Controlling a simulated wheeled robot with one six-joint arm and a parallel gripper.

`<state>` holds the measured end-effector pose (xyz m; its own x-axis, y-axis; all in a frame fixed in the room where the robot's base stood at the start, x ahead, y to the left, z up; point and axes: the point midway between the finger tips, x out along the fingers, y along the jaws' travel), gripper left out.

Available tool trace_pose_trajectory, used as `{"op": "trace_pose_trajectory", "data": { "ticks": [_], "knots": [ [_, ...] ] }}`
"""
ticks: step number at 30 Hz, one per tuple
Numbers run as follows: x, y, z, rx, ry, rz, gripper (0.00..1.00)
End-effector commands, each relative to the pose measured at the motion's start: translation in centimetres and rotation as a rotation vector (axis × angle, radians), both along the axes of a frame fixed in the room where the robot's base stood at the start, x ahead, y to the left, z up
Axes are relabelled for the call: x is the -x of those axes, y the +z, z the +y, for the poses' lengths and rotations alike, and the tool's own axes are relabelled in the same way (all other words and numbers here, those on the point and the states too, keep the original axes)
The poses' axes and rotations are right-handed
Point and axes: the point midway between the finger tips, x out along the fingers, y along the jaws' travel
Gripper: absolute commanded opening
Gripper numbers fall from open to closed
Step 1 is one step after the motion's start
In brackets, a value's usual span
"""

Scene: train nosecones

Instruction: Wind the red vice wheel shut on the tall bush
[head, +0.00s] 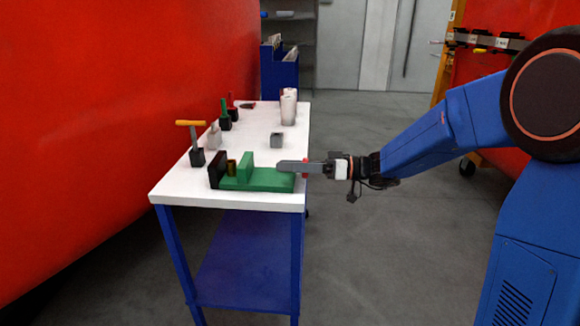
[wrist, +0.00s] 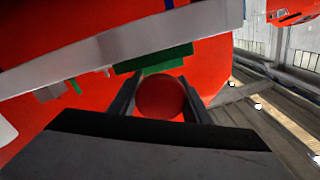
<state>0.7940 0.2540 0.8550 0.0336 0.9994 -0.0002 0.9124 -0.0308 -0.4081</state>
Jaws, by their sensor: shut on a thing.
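The green vice (head: 270,181) lies on the near end of the white bench, with a black end jaw (head: 217,170) at its left. My gripper (head: 290,167) reaches in from the right at the vice's right end. It is shut on the red vice wheel (wrist: 160,97), which shows between the two fingers in the wrist view. In the head view the fingers hide most of the wheel.
The white bench (head: 259,142) also carries an orange-handled tool (head: 192,140), a grey block (head: 276,140), white cylinders (head: 288,109) and small items further back. A large red curved body (head: 100,120) stands close along its left. The floor to the right is open.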

Motion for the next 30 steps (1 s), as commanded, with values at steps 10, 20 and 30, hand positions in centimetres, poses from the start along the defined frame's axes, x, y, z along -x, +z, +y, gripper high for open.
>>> {"op": "trace_pose_trajectory", "data": {
  "ticks": [10, 20, 30],
  "knots": [
    [0.0, 0.0, 0.0, 0.000, -0.001, -0.002, 0.60],
    [-0.1, 0.0, -0.8, -0.001, -0.003, -0.003, 0.60],
    [0.1, 0.0, -6.0, 0.000, -0.004, -0.002, 0.60]
  ]
}}
